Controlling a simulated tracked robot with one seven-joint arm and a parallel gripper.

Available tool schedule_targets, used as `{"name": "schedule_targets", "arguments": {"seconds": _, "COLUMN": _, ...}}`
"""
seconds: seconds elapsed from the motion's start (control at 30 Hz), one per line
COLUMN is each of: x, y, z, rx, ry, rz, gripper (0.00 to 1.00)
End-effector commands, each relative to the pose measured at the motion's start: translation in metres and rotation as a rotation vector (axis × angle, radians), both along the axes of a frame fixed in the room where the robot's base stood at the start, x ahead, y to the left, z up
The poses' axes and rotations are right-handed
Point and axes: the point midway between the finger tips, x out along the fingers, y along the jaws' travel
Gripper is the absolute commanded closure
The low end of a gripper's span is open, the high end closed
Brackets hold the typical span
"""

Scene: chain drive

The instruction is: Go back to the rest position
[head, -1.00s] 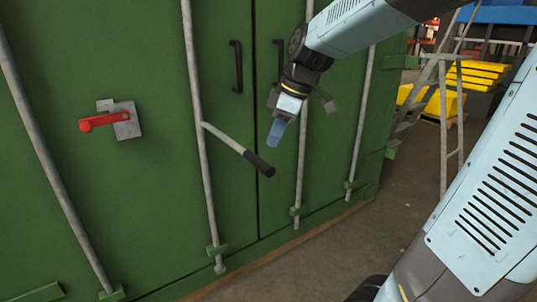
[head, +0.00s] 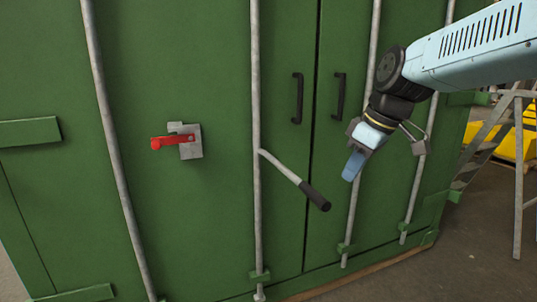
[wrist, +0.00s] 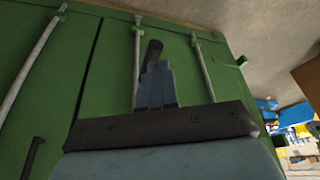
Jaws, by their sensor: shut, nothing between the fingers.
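My gripper (head: 354,164) is in the head view, right of centre, in front of the green container's doors. Its pale blue fingers are shut, point downward and hold nothing. It is to the right of and a little above the black grip of the door's locking lever (head: 295,179), and apart from it in the head view.
The green container (head: 60,225) fills most of the head view. It has upright grey bars (head: 257,90), black door handles (head: 297,98) and a red lever on a metal plate (head: 190,145). A ladder (head: 519,180) stands at the right, with open floor (head: 455,265) before it.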

Motion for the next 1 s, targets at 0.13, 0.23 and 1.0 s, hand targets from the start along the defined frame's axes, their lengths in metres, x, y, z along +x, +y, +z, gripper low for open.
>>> {"name": "schedule_targets", "arguments": {"seconds": 0.13, "x": -0.036, "y": -0.012, "z": -0.005, "rx": 0.005, "ry": -0.027, "rz": -0.254, "gripper": 1.00}}
{"name": "schedule_targets", "arguments": {"seconds": 0.23, "x": -0.057, "y": -0.018, "z": -0.010, "rx": 0.013, "ry": -0.052, "rz": -0.423, "gripper": 1.00}}
{"name": "schedule_targets", "arguments": {"seconds": 1.0, "x": -0.096, "y": -0.028, "z": -0.027, "rx": 0.046, "ry": -0.128, "rz": -0.800, "gripper": 1.00}}
